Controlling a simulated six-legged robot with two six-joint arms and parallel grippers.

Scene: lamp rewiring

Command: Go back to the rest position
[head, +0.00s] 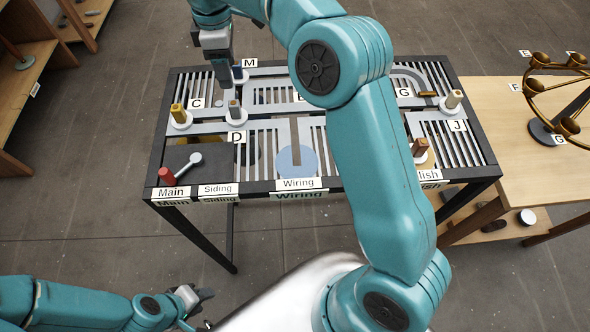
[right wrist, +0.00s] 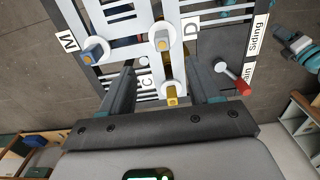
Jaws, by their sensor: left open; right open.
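My right gripper (head: 216,62) is open above the left back part of the slotted table, near label M. Its two fingers (right wrist: 161,72) also show in the right wrist view, with pegs seen beyond and between them. My left gripper (head: 200,300) is open and empty at the lower left, in front of the table and apart from it. A yellow peg (head: 178,113) stands by label C, a grey-brown peg (head: 234,108) by label D and a blue peg (head: 238,72) by label M. The yellow peg (right wrist: 172,94) and blue peg (right wrist: 90,55) also show at the wrist.
The slotted table (head: 255,168) has a red-handled lever (head: 167,175) at its front left. My right arm hides much of its middle. A wooden table (head: 490,150) with a brass ring stand (head: 540,130) is at right. Shelves (head: 25,75) stand at far left. Floor in front is open.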

